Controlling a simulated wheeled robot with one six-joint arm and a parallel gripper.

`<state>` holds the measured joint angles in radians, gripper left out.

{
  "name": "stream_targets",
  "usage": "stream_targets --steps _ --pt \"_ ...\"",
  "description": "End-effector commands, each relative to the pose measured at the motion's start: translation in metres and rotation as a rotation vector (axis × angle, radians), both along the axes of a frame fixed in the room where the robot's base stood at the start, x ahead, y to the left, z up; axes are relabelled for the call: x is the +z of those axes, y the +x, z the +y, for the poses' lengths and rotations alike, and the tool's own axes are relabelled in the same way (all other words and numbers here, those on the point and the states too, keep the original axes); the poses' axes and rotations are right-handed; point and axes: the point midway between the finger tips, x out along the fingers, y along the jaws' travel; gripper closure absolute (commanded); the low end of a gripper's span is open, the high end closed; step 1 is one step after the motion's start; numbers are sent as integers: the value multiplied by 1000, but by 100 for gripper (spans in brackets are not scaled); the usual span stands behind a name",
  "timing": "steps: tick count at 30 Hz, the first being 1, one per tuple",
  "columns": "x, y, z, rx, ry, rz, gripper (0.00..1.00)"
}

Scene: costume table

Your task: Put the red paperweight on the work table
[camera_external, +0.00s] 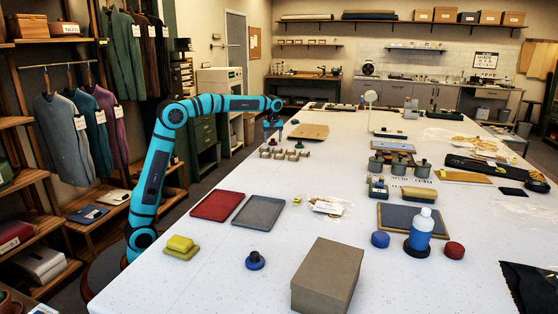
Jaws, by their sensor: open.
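A small round red block (454,250), which looks like the red paperweight, rests on the white work table (400,285) at the right, beside a blue and white bottle (420,228). My gripper (272,138) points down over the far left part of the table, well away from the red block. It is open. Its fingertips are small in this view, and I cannot tell whether anything is between them.
A brown box (328,275) stands at the table's front. A red tray (217,206), a grey tray (258,212), a blue knobbed piece (255,261) and yellow blocks (180,245) lie left. A blue round block (380,239) sits left of the bottle. The front left is mostly clear.

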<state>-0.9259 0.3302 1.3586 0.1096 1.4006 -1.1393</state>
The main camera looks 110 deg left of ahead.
Motion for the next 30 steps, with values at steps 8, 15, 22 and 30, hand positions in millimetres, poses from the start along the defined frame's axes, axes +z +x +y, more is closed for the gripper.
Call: stream_targets --steps 8,15,22,30 --pt "49 3 -5 0 2 -2 33" --pt "91 6 -10 -1 2 -1 33" --pt "110 6 -12 -1 0 -1 33" --pt "114 6 -13 0 0 0 33"
